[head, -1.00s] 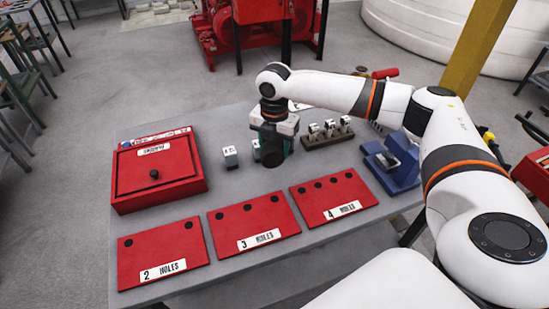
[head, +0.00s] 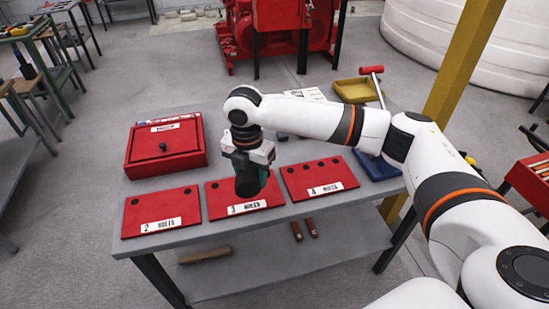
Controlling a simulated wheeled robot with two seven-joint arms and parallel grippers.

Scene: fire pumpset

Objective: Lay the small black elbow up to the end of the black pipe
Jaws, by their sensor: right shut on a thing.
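My right gripper (head: 257,174) points down over the red board marked 3 HOLES (head: 221,194) in the middle of the table front. It is shut. A dark rounded shape and a bit of teal show at its lower end; I cannot tell whether the held piece is the small black elbow. No black pipe can be made out. My right arm hides part of the table behind it. My left gripper is not in view.
Red boards marked 2 HOLES (head: 131,219) and 4 HOLES (head: 309,169) lie on either side. A red lidded box (head: 184,153) stands behind left. A yellow tray (head: 357,89) and a yellow post (head: 462,72) are at the right. Wooden pieces lie on the lower shelf (head: 238,272).

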